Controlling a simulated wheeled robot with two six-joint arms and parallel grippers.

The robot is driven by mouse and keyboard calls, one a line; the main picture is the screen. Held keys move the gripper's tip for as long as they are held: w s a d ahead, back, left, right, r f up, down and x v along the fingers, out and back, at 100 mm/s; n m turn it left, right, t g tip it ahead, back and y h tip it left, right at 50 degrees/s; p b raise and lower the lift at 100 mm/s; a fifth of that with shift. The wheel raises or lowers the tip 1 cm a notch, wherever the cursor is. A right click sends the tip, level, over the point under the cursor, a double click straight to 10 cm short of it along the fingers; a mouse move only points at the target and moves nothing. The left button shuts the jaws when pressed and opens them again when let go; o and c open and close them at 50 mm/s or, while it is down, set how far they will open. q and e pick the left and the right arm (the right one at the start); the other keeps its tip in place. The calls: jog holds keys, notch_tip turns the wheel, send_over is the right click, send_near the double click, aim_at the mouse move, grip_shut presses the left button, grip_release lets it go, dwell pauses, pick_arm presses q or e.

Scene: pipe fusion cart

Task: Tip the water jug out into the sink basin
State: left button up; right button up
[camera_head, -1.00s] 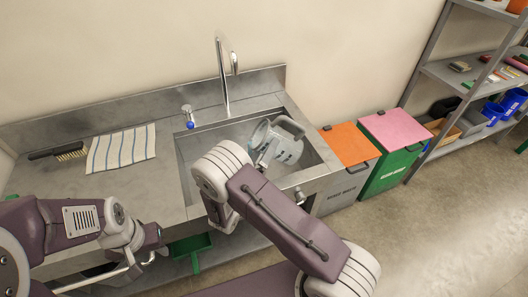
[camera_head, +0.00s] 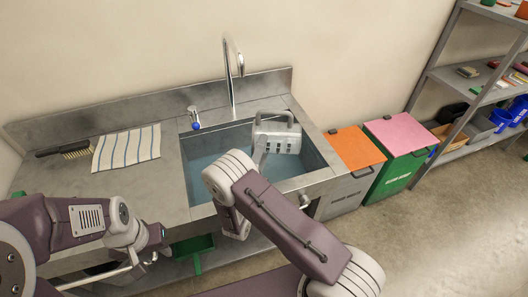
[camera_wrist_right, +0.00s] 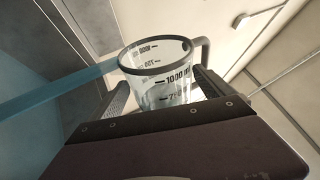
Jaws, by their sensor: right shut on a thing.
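The clear water jug (camera_head: 284,140), with dark volume marks, is tipped over on its side above the sink basin (camera_head: 310,155). Its grey handle (camera_head: 273,116) shows at the top. The jug also fills the middle of the right wrist view (camera_wrist_right: 165,80), where a blue band, seemingly water, runs left from its rim. Bluish water covers the basin floor. My right gripper (camera_wrist_right: 163,92) is shut on the jug, with a finger on either side; my forearm hides it in the head view. My left gripper (camera_head: 150,258) is low at the counter's front; its jaws are unclear.
A chrome faucet (camera_head: 229,75) and a blue-tipped tap (camera_head: 194,120) stand behind the basin. A striped cloth (camera_head: 127,147) and a brush (camera_head: 66,150) lie on the left counter. Orange-lidded (camera_head: 355,148) and pink-lidded (camera_head: 402,134) bins stand right of the sink.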

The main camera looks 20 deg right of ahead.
jog(key=shift+a+r+n+t+y+b, duration=0.2)
jog(key=shift+n+t+y+b, duration=0.5)
jog(key=shift+b, duration=2)
jog(key=shift+h, duration=0.3)
